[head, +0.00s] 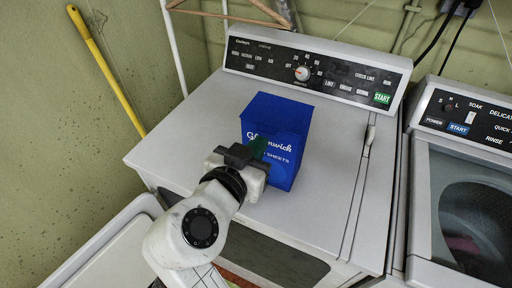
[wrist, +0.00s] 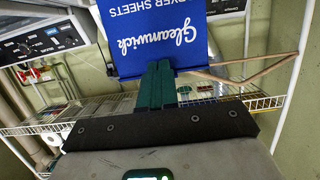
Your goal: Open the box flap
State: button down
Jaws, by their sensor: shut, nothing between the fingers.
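A blue box (head: 284,118) with white "Gleanwich" lettering stands upright on top of the white dryer. Its lettered front faces my arm. I cannot clearly make out the flap's edge or whether it is raised. In the wrist view the box (wrist: 155,30) appears upside down, at the top centre. The gripper's fingers (wrist: 158,68) are together with nothing between them, and their tips overlap the box's edge in the picture. I cannot tell whether they touch it.
The dryer top (head: 200,115) is otherwise clear around the box. Its control panel (head: 315,72) rises behind. A washer (head: 470,190) stands at the right. A yellow pole (head: 105,70) leans on the wall at the left. A wire shelf (wrist: 90,108) shows in the wrist view.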

jog(key=shift+w+d+b, duration=0.2)
jog(key=shift+w+d, duration=0.05)
jog(key=shift+w, duration=0.35)
jog(key=shift+w+d+b, duration=0.15)
jog(key=shift+w+d, duration=0.05)
jog(key=shift+w, duration=0.35)
dwell(0.7)
jog(key=shift+s, duration=0.2)
dwell(0.5)
jog(key=shift+r, duration=0.1)
